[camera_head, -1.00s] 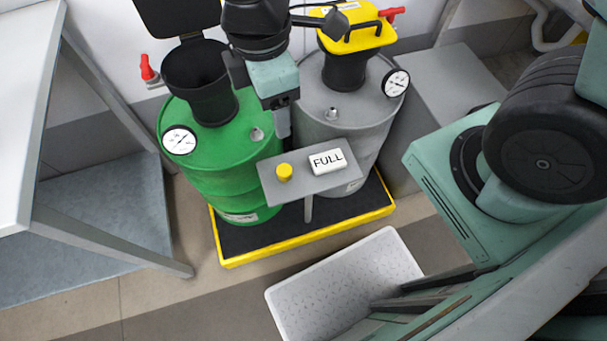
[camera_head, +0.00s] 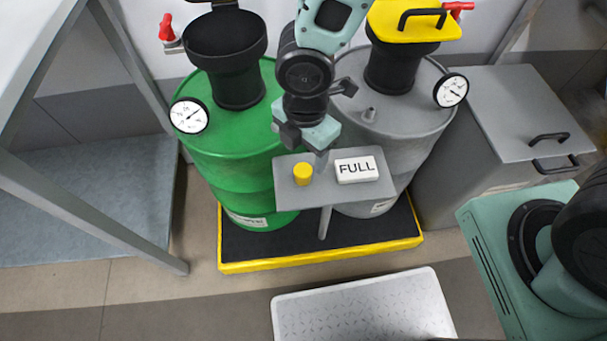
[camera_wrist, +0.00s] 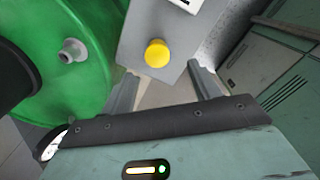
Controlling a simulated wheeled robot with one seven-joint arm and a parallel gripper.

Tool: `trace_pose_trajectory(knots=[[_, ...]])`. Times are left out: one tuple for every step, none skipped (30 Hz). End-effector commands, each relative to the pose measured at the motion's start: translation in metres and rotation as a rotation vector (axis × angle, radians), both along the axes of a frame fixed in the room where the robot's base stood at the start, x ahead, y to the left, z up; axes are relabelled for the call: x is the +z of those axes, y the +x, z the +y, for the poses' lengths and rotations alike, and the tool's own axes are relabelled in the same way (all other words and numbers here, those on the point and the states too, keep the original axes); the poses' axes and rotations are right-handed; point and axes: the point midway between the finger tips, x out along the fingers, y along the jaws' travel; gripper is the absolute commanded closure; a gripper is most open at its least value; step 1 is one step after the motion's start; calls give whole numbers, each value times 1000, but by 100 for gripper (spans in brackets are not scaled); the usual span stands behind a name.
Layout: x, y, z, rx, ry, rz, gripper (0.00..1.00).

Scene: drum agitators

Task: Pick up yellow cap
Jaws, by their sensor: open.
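The yellow cap (camera_head: 302,174) stands on the left part of a small grey stand (camera_head: 322,197), beside a white FULL sign (camera_head: 357,169). My gripper (camera_head: 308,148) is just behind the stand, near the cap in the head view. In the wrist view the cap (camera_wrist: 157,53) lies a little beyond the fingertips, between the lines of the two fingers. My gripper (camera_wrist: 163,75) is open there, with nothing between its fingers. My arm hides part of the drums behind.
A green drum (camera_head: 236,140) and a grey drum (camera_head: 405,125) stand close behind the stand on a yellow-edged pallet (camera_head: 300,265). A grey box (camera_head: 510,110) is at the right, a table (camera_head: 40,60) at the left. A white tray (camera_head: 365,310) lies in front.

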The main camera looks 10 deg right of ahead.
Motion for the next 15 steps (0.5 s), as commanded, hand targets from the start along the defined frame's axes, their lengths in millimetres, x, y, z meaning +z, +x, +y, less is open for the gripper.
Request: trace_pose_trajectory(knots=[[-12, -1, 0, 2, -2, 1, 38], [-16, 0, 0, 2, -1, 0, 38], [-21, 0, 0, 1, -1, 1, 38], [-23, 0, 0, 1, -1, 0, 38], [-25, 0, 0, 0, -1, 0, 38], [-27, 0, 0, 0, -1, -1, 38], [-28, 0, 0, 0, 0, -1, 38], [-29, 0, 0, 0, 1, -1, 38], [-30, 0, 1, 0, 1, -1, 38], [-32, 0, 1, 0, 1, -1, 38], [-34, 1, 1, -1, 0, 0, 38], [-38, 1, 1, -1, 0, 0, 38], [-41, 1, 1, -1, -1, 0, 38], [-45, 2, 1, -1, -1, 0, 38], [-51, 2, 2, 0, -2, 1, 38]])
